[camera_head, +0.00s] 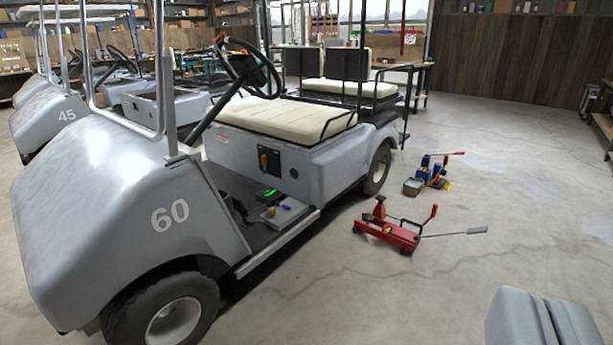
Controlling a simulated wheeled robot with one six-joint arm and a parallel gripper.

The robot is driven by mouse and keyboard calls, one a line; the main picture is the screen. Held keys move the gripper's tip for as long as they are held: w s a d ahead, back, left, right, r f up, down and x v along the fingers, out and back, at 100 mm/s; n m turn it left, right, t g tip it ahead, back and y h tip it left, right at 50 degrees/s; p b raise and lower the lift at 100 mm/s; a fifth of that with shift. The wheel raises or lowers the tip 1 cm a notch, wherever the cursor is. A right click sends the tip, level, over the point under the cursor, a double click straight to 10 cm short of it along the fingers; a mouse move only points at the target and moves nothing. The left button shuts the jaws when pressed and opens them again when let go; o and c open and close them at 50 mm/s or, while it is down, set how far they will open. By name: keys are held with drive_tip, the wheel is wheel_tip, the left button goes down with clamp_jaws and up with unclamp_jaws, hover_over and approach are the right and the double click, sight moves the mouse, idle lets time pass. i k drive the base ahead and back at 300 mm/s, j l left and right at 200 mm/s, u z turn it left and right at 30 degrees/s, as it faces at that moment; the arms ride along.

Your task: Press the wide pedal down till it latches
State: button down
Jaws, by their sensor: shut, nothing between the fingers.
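The grey cart numbered 60 (90,190) stands at the left, its open footwell facing me. Dark pedal shapes (238,207) show at the front of the footwell, small and partly hidden behind the front body. I cannot tell which is the wide pedal, nor whether it is up or down. My gripper (532,302) is at the bottom right, grey, with its two fingers shut together and empty. It is well apart from the footwell and the pedals.
A light grey box (288,214) sits on the cart's floor, near a green-lit item (270,194). A red floor jack (388,232) with a long lever (455,234) and a blue jack (432,175) stand right of the cart. The front wheel (165,312) juts out. Concrete in front is clear.

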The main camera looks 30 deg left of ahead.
sight(239, 205)
drive_tip(key=i+j+u, duration=0.15)
drive_tip(key=i+u, duration=0.3)
drive_tip(key=i, duration=0.5)
drive_tip(key=i+l+u, duration=0.15)
drive_tip(key=i+u, duration=0.25)
drive_tip(key=i, duration=0.55)
drive_tip(key=i+j+z, duration=0.15)
drive_tip(key=i, duration=0.25)
drive_tip(key=i+j+z, duration=0.1)
drive_tip(key=i, duration=0.3)
drive_tip(key=i+j+z, duration=0.15)
drive_tip(key=i, duration=0.25)
drive_tip(key=j, duration=0.1)
